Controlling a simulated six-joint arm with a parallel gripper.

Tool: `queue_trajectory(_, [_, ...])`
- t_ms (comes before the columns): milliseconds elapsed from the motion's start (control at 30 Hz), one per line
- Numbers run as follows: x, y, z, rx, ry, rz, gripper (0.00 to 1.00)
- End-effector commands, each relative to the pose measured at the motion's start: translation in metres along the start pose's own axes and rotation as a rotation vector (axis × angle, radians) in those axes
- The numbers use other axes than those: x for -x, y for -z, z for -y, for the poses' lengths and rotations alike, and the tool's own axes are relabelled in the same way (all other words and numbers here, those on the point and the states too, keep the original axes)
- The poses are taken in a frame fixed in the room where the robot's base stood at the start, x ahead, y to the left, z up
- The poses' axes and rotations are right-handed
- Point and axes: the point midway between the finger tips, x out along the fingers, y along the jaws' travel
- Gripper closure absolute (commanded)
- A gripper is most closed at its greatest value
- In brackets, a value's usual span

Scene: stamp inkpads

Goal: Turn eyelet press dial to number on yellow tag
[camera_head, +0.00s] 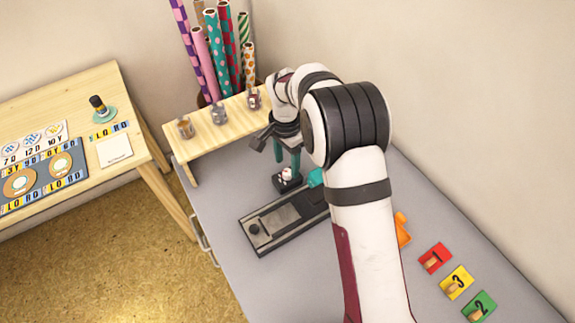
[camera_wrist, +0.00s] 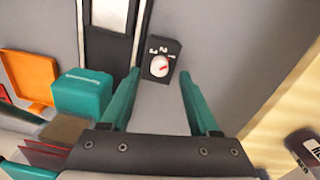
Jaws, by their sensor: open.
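The dial (camera_wrist: 160,66) is a white round knob with a red pointer mark on a small black box (camera_wrist: 172,48); its printed markings are too small to read. It also shows in the head view (camera_head: 287,174) at the back end of a dark press (camera_head: 262,226). My gripper (camera_wrist: 159,76) is open, its two teal fingers apart on either side of the dial's box in the wrist view. In the head view my gripper (camera_head: 287,158) is over the dial, pointing down; contact cannot be told. The yellow tag (camera_head: 456,281) shows a 3 and lies at the right of the table.
A red tag (camera_head: 434,258) with 1 and a green tag (camera_head: 480,305) with 2 flank the yellow one. A teal block (camera_wrist: 82,95) and an orange item (camera_wrist: 28,78) sit near the press. A wooden shelf (camera_head: 205,141) with jars stands behind.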

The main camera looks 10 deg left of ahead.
Motion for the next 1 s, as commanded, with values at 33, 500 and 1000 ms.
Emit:
queue_trajectory(33, [-0.009,0.0,-0.001,-0.001,-0.002,0.002,0.38])
queue_trajectory(500, [-0.03,0.0,0.0,0.0,0.0,0.0,0.38])
queue_trajectory(1000, [-0.03,0.0,0.0,0.0,0.0,0.0,1.0])
